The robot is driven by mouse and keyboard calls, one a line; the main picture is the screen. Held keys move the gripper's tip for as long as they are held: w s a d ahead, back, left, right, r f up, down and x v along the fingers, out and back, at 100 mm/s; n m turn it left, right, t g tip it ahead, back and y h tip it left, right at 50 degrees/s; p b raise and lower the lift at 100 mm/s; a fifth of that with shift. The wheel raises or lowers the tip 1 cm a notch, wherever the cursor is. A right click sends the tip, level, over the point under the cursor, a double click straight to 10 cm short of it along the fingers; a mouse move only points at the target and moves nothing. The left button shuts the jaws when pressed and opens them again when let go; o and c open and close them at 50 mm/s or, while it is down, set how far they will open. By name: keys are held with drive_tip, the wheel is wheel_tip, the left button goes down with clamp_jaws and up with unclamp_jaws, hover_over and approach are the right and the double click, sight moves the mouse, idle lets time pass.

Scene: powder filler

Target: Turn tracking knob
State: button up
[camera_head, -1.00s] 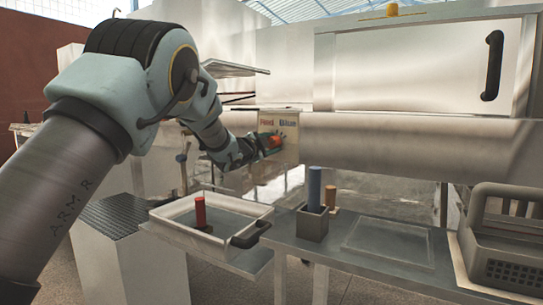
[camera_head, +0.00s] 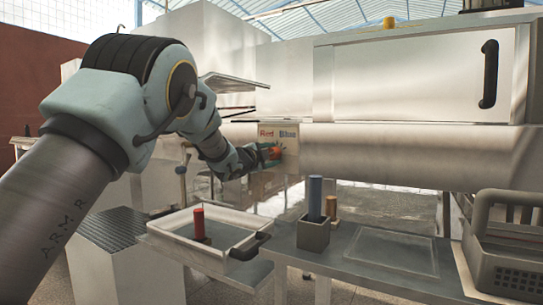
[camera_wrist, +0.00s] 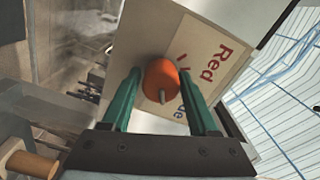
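The orange tracking knob (camera_head: 274,152) sits on a pale panel (camera_head: 291,148) lettered "Red" and "Blue", on the front of the machine. The wrist view shows the knob (camera_wrist: 160,80) close up, with a small pale pointer on its lower side. My gripper (camera_wrist: 160,88) has its two green fingers on either side of the knob. A narrow gap shows between each finger and the knob, so it looks open. In the head view my gripper (camera_head: 264,155) is at the panel, partly hidden by my arm.
Below stand a white tray (camera_head: 222,258) with a red cylinder (camera_head: 199,222), a grey holder (camera_head: 313,236) with a blue cylinder (camera_head: 315,195), and a grey basket (camera_head: 505,250). A long horizontal machine body (camera_head: 400,155) runs right of the panel. A metal shelf (camera_head: 228,82) juts out above my wrist.

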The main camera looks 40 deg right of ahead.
drive_tip(key=shift+o, duration=1.4)
drive_tip(key=b+v, duration=0.1)
drive_tip(key=v, duration=1)
drive_tip(key=shift+d, duration=0.1)
